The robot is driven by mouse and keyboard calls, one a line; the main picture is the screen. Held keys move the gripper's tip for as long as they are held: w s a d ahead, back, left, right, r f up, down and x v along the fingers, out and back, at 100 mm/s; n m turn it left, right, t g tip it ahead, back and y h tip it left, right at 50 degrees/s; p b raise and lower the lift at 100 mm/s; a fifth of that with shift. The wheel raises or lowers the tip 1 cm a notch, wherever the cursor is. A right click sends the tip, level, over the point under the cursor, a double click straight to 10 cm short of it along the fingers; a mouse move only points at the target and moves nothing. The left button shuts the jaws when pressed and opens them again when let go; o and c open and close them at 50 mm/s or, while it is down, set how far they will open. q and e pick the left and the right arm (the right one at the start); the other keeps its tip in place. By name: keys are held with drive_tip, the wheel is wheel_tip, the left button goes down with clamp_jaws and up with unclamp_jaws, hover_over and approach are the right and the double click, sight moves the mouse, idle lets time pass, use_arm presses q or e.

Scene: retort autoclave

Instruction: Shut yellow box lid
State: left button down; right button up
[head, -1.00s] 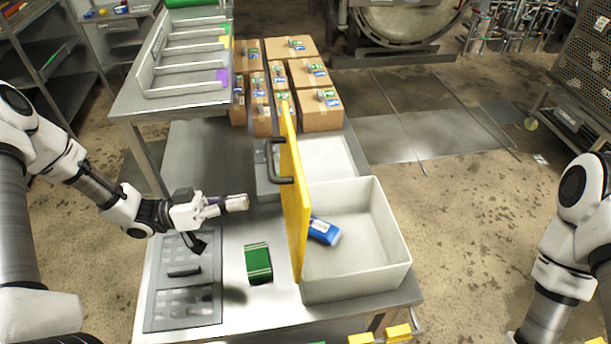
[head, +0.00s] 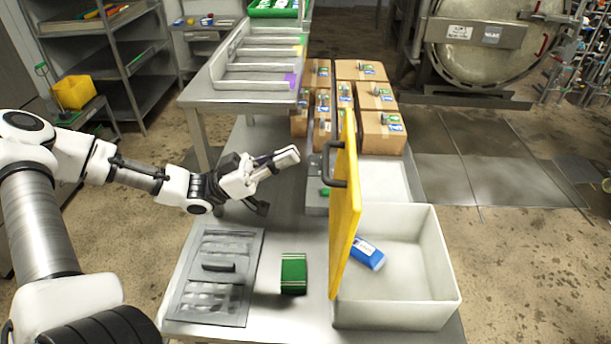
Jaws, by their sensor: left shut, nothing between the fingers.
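The yellow lid (head: 346,215) stands upright along the left side of the white box (head: 400,315), with its dark handle (head: 330,163) facing left. The box is open at the top. A blue packet (head: 366,252) lies inside it, partly behind the lid's edge. My left gripper (head: 292,156) is shut and empty, to the left of the lid handle and apart from it, above the table. My right gripper is not in the head view.
A green tin (head: 293,273) and a grey panel with a handle (head: 217,275) are on the table (head: 266,310) left of the box. Cardboard boxes (head: 381,132) stand behind it. A raised grey shelf (head: 222,92) is at the back left.

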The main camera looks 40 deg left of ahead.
use_arm(q)
drive_tip(key=w+d, duration=0.1)
drive_tip(key=w+d+f+b, duration=0.1)
drive_tip(key=d, duration=0.1)
drive_tip(key=shift+f, duration=0.1)
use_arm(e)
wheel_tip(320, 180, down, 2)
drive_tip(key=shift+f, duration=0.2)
use_arm(q)
drive_tip(key=shift+w, duration=0.15)
